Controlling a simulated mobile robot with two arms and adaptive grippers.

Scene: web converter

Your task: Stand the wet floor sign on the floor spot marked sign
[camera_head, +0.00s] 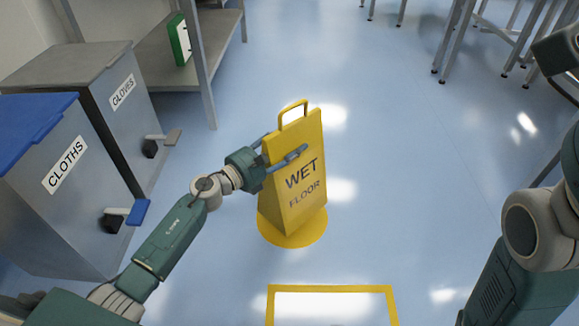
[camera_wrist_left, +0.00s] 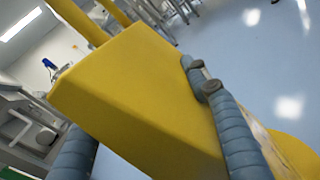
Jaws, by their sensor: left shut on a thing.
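The yellow wet floor sign (camera_head: 300,168) is upright in the middle of the head view, with its "WET FLOOR" face and top handle showing. My left gripper (camera_head: 280,150) is shut on its upper part, one finger across the front face and the other behind. In the left wrist view the yellow sign (camera_wrist_left: 130,90) fills the room between the fingers. Its foot is over a round yellow floor patch (camera_head: 290,240); I cannot tell whether it touches the floor. No "sign" lettering shows.
A yellow rectangular floor outline (camera_head: 330,289) lies nearer, at the bottom edge. Bins marked CLOTHS (camera_head: 70,190) and GLOVES (camera_head: 118,100) with foot pedals stand at left. A shelf (camera_head: 160,55) stands behind them. Table legs (camera_head: 450,45) are at far right. Blue floor right of the sign is clear.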

